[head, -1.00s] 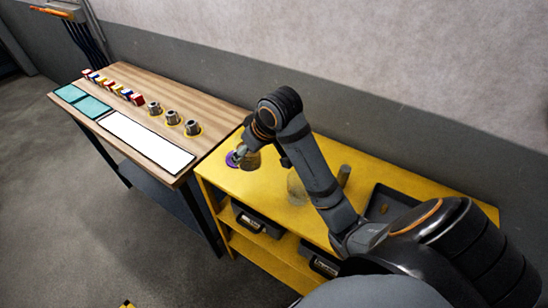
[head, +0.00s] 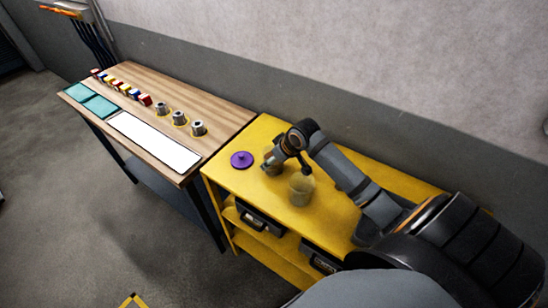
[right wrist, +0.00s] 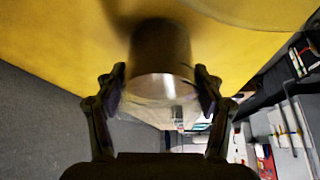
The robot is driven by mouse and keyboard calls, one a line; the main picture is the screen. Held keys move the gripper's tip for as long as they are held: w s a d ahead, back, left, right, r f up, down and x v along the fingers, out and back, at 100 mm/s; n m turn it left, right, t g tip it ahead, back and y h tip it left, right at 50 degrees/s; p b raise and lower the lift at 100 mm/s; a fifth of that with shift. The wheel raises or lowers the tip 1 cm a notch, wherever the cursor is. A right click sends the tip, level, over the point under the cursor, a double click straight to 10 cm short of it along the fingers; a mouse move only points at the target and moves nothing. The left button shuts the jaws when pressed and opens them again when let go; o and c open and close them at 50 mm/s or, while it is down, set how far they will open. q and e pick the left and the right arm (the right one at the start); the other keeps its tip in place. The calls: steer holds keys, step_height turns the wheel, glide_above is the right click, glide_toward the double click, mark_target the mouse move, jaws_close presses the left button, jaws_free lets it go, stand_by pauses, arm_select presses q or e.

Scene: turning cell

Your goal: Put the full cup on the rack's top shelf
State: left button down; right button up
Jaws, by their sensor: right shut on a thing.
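My right gripper (head: 269,164) is shut on a greyish-brown cup (head: 274,168) at the yellow rack's (head: 225,180) top shelf. In the right wrist view, the cup (right wrist: 162,55) stands between the two fingers (right wrist: 160,95), and a dark shadow lies beside it on the yellow surface. I cannot tell whether its base touches the shelf. A second, see-through cup (head: 302,190) stands on the top shelf, nearer the front edge. I cannot make out clearly what either cup holds. My left gripper is not in view.
A purple disc (head: 242,160) lies on the top shelf, left of the held cup. Dark bins (head: 258,222) sit on the shelf below. The wooden bench (head: 150,88) at left carries coloured blocks, several metal parts, teal mats and a white sheet (head: 155,141). A wall stands behind.

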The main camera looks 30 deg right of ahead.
steer(key=shift+a, duration=0.1)
steer(key=o, duration=1.2)
steer(key=shift+f, duration=0.1)
steer(key=shift+c, duration=0.2)
steer(key=shift+s+r, duration=0.15)
steer(key=shift+r, duration=0.35)
steer(key=v, duration=0.5)
steer(key=p+v, duration=0.4)
steer(key=v, duration=0.2)
steer(key=shift+s, duration=0.1)
